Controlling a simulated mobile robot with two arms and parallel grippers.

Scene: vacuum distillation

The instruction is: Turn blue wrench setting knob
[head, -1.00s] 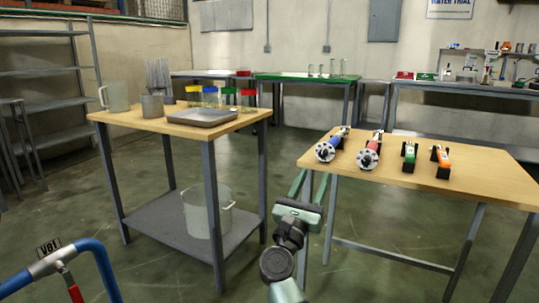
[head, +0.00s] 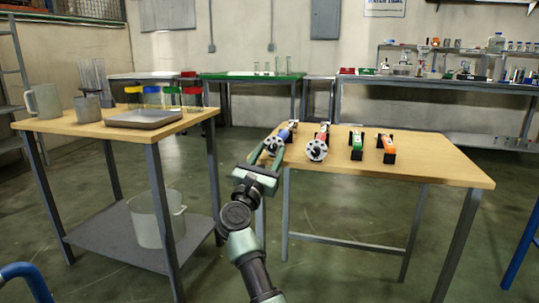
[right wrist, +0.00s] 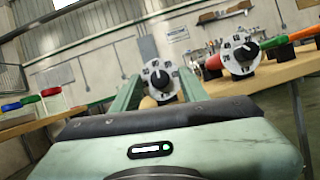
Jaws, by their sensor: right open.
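The blue wrench (head: 288,130) lies at the left end of the right wooden table in the head view, its round numbered setting dial facing me. Its black setting knob (right wrist: 160,78) is at the centre of the white dial in the right wrist view. My right gripper (head: 268,153) is open, its two green fingers pointing toward the dial. In the right wrist view the dial shows between and beyond the fingers; I cannot tell whether they touch it. The fingers partly cover the dial in the head view. My left gripper is not in view.
A red wrench (head: 321,136) with a similar dial lies just right. Green (head: 358,146) and orange (head: 387,146) tools lie further right on the wooden table (head: 430,164). A second table (head: 50,124) with a tray (head: 145,118) and beakers stands left. A blue pipe (head: 25,275) is at lower left.

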